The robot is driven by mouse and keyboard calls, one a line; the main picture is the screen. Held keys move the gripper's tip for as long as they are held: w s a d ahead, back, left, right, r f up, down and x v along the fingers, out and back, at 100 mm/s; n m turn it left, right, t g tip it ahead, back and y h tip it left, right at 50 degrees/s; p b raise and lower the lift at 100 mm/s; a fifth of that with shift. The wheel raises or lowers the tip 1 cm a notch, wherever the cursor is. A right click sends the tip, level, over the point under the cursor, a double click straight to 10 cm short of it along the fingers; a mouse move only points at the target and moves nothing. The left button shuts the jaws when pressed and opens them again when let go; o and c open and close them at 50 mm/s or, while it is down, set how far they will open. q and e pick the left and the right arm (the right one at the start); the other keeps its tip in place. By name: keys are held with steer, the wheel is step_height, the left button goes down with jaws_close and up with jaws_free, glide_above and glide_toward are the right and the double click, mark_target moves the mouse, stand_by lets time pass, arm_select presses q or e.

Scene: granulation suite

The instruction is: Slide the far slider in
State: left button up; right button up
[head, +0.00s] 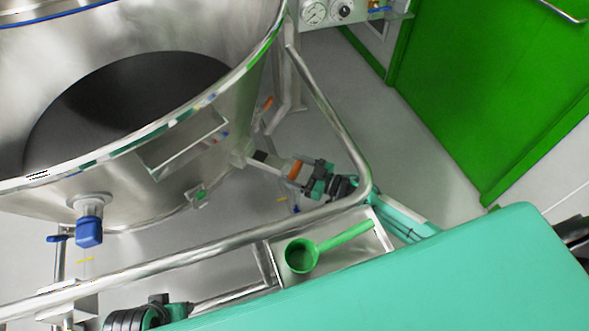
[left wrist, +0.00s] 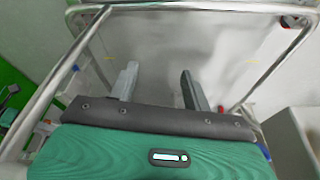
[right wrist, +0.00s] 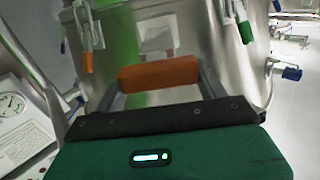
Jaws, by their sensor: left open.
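My right gripper (head: 291,168) is at the lower right side of the steel vessel (head: 90,215). It is shut on an orange handle (right wrist: 158,73), which fills the gap between its two fingers in the right wrist view. A pale bar with a dark band (head: 260,156) runs from this handle to the vessel's side and looks like a slider. How far it sits in cannot be made out. My left gripper (left wrist: 158,80) is open and empty, over the grey floor inside a steel tube frame. In the head view only part of the left arm shows at the bottom.
A steel rail (head: 345,150) curves around the vessel close to my right gripper. A green scoop (head: 301,256) lies on a small steel tray (head: 374,240). A blue-capped fitting (head: 89,232) sticks out of the vessel. A green door (head: 480,90) stands at the right; grey floor is free before it.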

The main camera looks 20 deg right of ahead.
steer(key=c, duration=0.6)
steer(key=shift+o, duration=0.2)
steer(key=x, duration=1)
steer(key=shift+w+a+r, duration=0.1)
steer(key=shift+w+a, duration=0.3)
steer(key=o, duration=1.1)
steer(key=shift+r, duration=0.1)
steer(key=shift+c, duration=0.2)
steer(key=o, duration=0.3)
steer(key=shift+w+a, duration=0.1)
steer(key=shift+a, duration=0.05)
